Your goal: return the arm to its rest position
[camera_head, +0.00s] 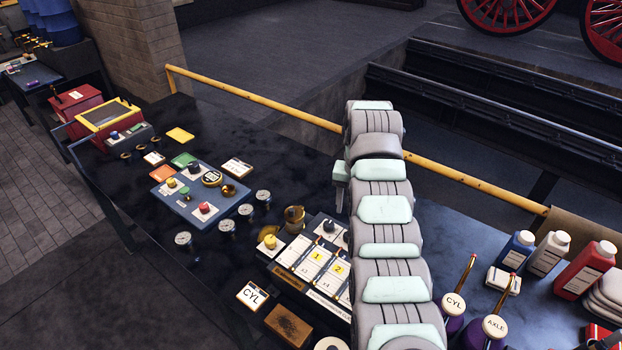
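My arm, a chain of grey segments with pale mint pads, rises from the bottom edge of the head view, right of centre, over the dark workbench (330,180). Its far end stands near the yellow rail (255,108). A small mint and grey part sticks out on the left side of the arm. My gripper's fingers do not show; they are hidden behind the arm or out of view, so I cannot see whether they hold anything.
Left of the arm are a blue tray (222,213) with knobs, several gauges (227,227), a numbered card board (300,258) and a CYL card (252,295). Right are purple CYL (452,307) and AXLE (493,328) oil cans and several bottles (548,254). Bare bench shows between.

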